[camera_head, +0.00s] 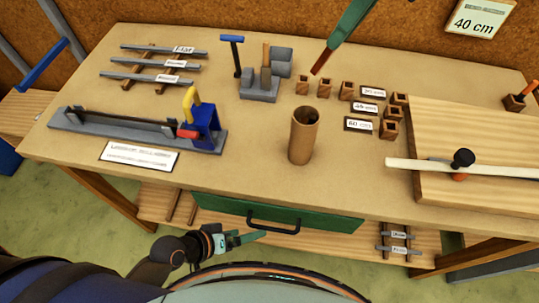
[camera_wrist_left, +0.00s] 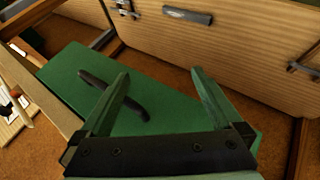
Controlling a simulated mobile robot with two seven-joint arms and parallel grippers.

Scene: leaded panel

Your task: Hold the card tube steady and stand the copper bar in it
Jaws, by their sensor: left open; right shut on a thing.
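The brown card tube (camera_head: 303,135) stands upright on the bench, its dark open mouth facing up. My left gripper (camera_head: 256,236) is open and empty in front of the bench, low by the green drawer and apart from the tube. The rest of the bar is hidden.
Small wooden blocks (camera_head: 347,90) and label cards stand right of the tube. A wooden board with a pale strip (camera_head: 420,165) lies at the right. A grey fixture with a blue end (camera_head: 205,128) is at the left. The green drawer (camera_head: 330,219) has a dark handle.

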